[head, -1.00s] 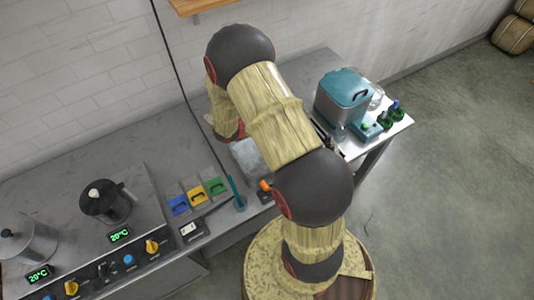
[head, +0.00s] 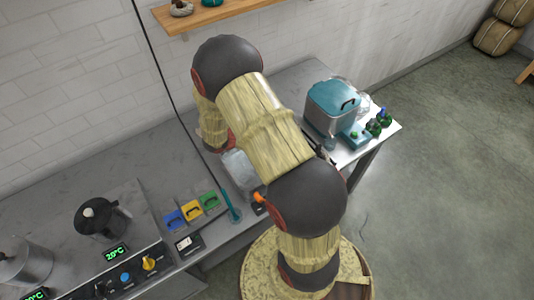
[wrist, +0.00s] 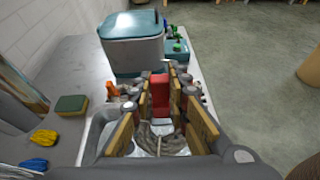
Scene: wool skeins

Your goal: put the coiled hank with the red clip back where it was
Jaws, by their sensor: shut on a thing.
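In the wrist view, my gripper (wrist: 158,98) has its two wooden-sided fingers on either side of a red clip (wrist: 160,92). A grey coiled hank (wrist: 158,138) shows below the clip, between the fingers. The gripper is shut on this hank, above a pale basin-like surface; whether the hank touches it I cannot tell. In the head view my arm hides the hank and most of the gripper.
Blue (head: 174,219), yellow (head: 192,210) and green (head: 209,201) items lie left of my arm. A wooden shelf (head: 225,17) holds small skeins on the wall.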

